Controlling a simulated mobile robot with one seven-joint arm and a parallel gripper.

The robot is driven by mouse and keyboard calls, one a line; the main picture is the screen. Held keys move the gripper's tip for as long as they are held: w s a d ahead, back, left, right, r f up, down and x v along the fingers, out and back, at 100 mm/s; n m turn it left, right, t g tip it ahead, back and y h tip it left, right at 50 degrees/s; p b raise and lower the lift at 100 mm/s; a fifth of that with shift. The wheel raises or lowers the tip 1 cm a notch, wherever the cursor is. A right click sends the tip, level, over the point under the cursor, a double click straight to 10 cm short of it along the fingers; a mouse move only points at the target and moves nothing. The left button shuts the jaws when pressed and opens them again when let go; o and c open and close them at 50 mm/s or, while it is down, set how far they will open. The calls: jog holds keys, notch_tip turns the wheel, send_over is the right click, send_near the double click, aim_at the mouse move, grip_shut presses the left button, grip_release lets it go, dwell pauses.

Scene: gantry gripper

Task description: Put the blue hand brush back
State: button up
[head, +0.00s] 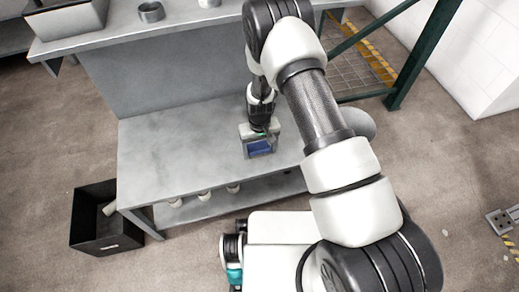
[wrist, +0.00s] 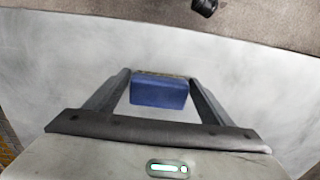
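The blue hand brush (wrist: 159,93) is a blue block with a narrow tan strip along its far edge in the wrist view. It fills the gap between the fingertips of my gripper (wrist: 160,84), with a finger against each end. In the head view the blue of the brush (head: 259,147) shows at the end of my gripper (head: 259,145), over the right part of the grey workbench (head: 170,150). I cannot tell whether the brush touches the bench top.
A black bin (head: 91,239) with a pale item in it stands on the floor at the left. Several white cups sit on the bench's lower shelf (head: 225,205). A raised back shelf holds a grey ring (head: 151,12) and a grey box (head: 66,20). The bench's left part is clear.

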jog(key=shift+o, duration=0.8)
jog(key=shift+r, duration=0.1)
